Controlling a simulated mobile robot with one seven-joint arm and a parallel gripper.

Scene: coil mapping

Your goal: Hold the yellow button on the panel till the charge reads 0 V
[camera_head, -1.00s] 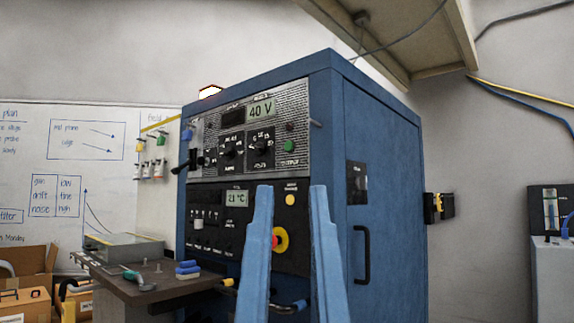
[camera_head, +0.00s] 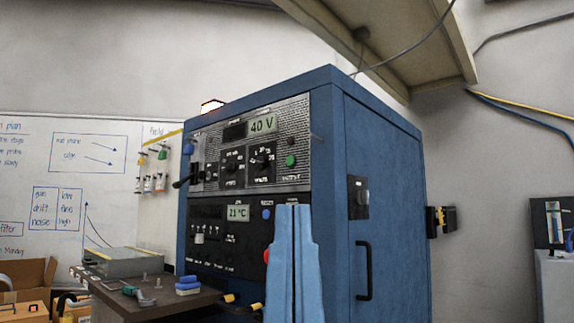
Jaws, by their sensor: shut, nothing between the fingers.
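The blue cabinet's front panel (camera_head: 220,240) faces me at an angle. Its upper display (camera_head: 262,124) reads 40 V. My gripper (camera_head: 293,207) is shut and empty, its two light blue fingers upright side by side in front of the panel's right part. The yellow button is hidden behind the fingers. I cannot tell whether the fingertips touch the panel.
A lower display (camera_head: 238,213) reads 21 °C. A red knob (camera_head: 266,256) shows partly beside the fingers. A green button (camera_head: 290,160) is above them. A brown shelf (camera_head: 140,308) with tools juts out at the left. A handle (camera_head: 363,270) is on the cabinet's side.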

